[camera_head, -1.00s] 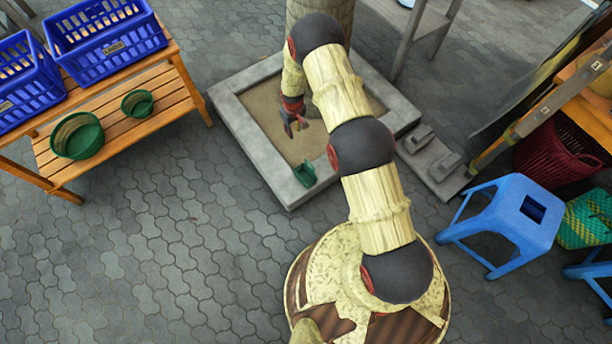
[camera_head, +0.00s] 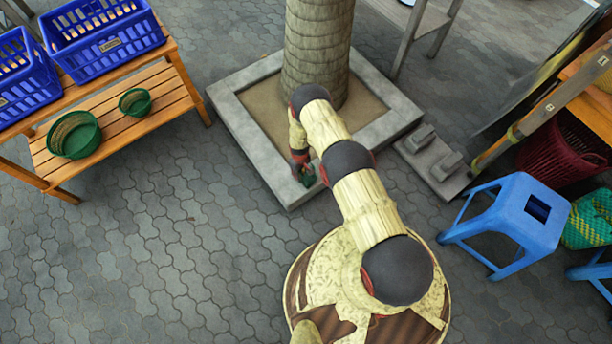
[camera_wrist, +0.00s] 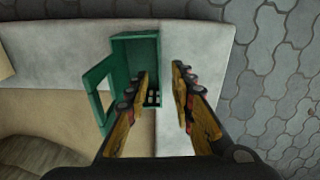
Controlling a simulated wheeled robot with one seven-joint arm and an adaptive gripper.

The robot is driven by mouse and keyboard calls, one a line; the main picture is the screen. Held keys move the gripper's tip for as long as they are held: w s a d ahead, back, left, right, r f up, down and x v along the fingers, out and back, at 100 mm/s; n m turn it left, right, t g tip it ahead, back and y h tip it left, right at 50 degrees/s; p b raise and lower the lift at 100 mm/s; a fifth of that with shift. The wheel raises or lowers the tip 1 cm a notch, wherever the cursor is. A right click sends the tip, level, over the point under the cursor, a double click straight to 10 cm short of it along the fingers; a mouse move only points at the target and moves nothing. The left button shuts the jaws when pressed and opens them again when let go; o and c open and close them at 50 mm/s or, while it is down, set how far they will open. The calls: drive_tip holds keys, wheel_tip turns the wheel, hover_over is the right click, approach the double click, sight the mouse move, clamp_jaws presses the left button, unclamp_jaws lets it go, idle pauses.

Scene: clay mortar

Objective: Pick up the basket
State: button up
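A small green basket (camera_wrist: 125,46) with a raised handle on its left lies on the pale stone border in the wrist view. It shows partly in the head view (camera_head: 307,178), at the front corner of the planter, mostly covered by my gripper (camera_head: 301,168). In the wrist view my gripper (camera_wrist: 160,72) is open. Its left finger is over the basket's inside and its right finger is outside the right wall, so that wall appears between them. I cannot tell whether either finger touches it.
The square stone planter (camera_head: 250,138) holds a thick palm trunk (camera_head: 317,45). A wooden bench at left carries blue crates (camera_head: 108,45) and green bowls (camera_head: 74,135). A blue stool (camera_head: 515,215) and a dark red basket (camera_head: 562,150) stand at right. Paving in front is clear.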

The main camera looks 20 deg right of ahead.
wheel_tip(320, 180, down, 4)
drive_tip(key=shift+r+b, duration=0.1)
drive_tip(key=shift+b, duration=0.65)
drive_tip(key=shift+c, duration=1)
drive_tip(key=c, duration=0.4)
clamp_jaws()
